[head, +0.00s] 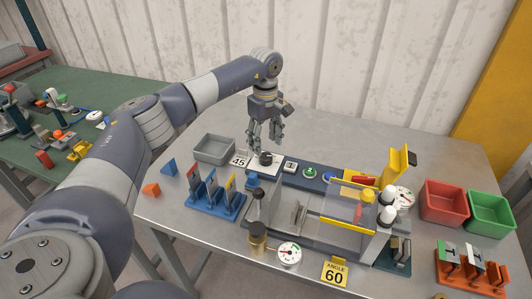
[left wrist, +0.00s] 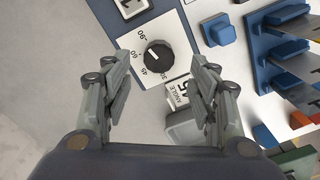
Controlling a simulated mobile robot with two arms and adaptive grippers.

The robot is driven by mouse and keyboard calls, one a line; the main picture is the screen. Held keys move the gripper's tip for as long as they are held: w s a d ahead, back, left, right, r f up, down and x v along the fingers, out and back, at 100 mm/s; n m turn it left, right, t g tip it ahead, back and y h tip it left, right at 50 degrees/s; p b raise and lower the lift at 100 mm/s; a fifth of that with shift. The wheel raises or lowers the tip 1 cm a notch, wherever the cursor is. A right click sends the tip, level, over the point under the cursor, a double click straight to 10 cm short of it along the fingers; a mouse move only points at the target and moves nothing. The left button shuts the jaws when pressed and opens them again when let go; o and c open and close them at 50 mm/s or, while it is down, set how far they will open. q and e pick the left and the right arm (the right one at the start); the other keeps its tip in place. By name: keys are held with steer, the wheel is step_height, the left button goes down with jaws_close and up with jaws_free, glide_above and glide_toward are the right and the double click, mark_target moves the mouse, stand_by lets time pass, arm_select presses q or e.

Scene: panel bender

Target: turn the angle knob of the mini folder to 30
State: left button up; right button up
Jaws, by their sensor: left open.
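The angle knob (left wrist: 159,54) is a round black knob on a white dial plate (left wrist: 178,38), printed 90, 60, 45 and 30 along one side. Its white mark lies toward the left, on the side of the numbers; I cannot tell the exact setting. In the head view the knob (head: 266,157) is on the back left of the mini folder (head: 288,178). My left gripper (head: 266,149) points down just above it, fingers apart. In the left wrist view the left gripper (left wrist: 158,70) has its fingers on either side of the knob, holding nothing. My right gripper is out of view.
An angle 45 card (head: 239,160) and a grey bin (head: 214,149) stand left of the knob. A blue tool rack (head: 216,205) is in front. Red (head: 444,203) and green (head: 491,212) bins are at the right.

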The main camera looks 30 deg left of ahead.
mark_target(266, 156)
arm_select(q)
step_height(266, 156, down, 6)
steer(key=shift+r+p, duration=0.15)
steer(key=shift+p, duration=0.2)
steer(key=shift+w, duration=0.1)
steer(key=c, duration=1.1)
